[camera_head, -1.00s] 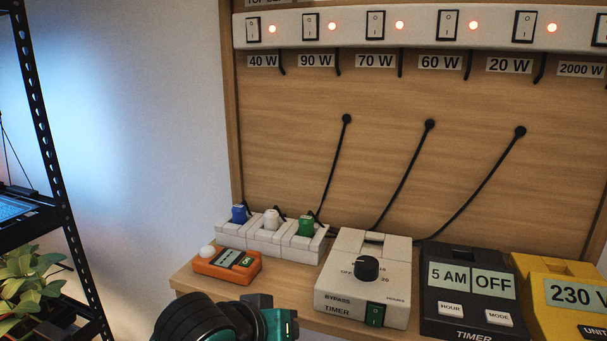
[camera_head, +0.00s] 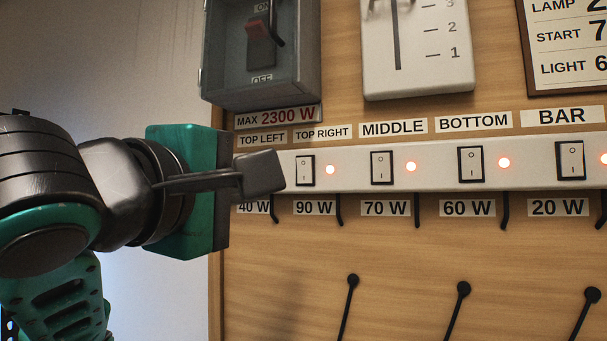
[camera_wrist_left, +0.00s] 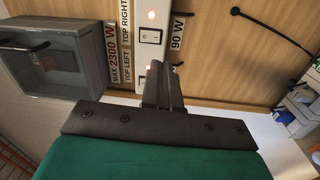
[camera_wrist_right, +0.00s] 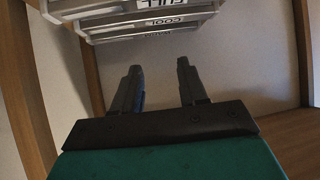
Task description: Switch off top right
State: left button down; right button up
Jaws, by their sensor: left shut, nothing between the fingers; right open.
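The TOP RIGHT rocker switch (camera_head: 305,170) sits on the white power strip (camera_head: 340,178) under its label, with a lit red lamp (camera_head: 330,169) to its right. In the left wrist view the switch (camera_wrist_left: 150,37) also shows, beyond the fingertips. My left gripper (camera_head: 265,172) is shut and empty, just left of this switch in the head view, and hides the TOP LEFT switch. In the left wrist view its fingers (camera_wrist_left: 163,85) point at the strip. Contact with the strip cannot be told. My right gripper (camera_wrist_right: 162,80) is open and empty, seen only in its own wrist view.
MIDDLE (camera_head: 381,167), BOTTOM (camera_head: 470,163) and BAR (camera_head: 570,160) switches follow to the right with lit lamps. A grey breaker box (camera_head: 262,50) with a red lever is above my left gripper. A white slider panel (camera_head: 417,50) hangs beside it. Cables hang below the strip.

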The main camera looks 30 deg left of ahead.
pick_arm(q)
jog(key=shift+s+a+r+n+t, duration=0.15)
jog(key=shift+s+r+n, duration=0.15)
jog(key=shift+r, duration=0.25)
jog(key=shift+s+a+r+n+t, duration=0.2)
jog(key=shift+r+n, duration=0.1)
jog(key=shift+r, duration=0.2)
pick_arm(e)
jog(key=shift+w+a, duration=0.1)
jog(key=shift+w, duration=0.25)
pick_arm(q)
jog(key=p, duration=0.4)
send_near(302, 164)
jog(key=w+p, duration=0.5)
jog(key=p, duration=0.1)
jog(key=shift+w+r, duration=0.4)
jog(key=shift+w, duration=0.45)
pick_arm(e)
notch_tip(302, 164, up, 8)
jog(key=s+d, duration=0.1)
jog(key=shift+d+f+h, duration=0.2)
jog(key=shift+d+h, duration=0.1)
jog(key=shift+h, duration=0.1)
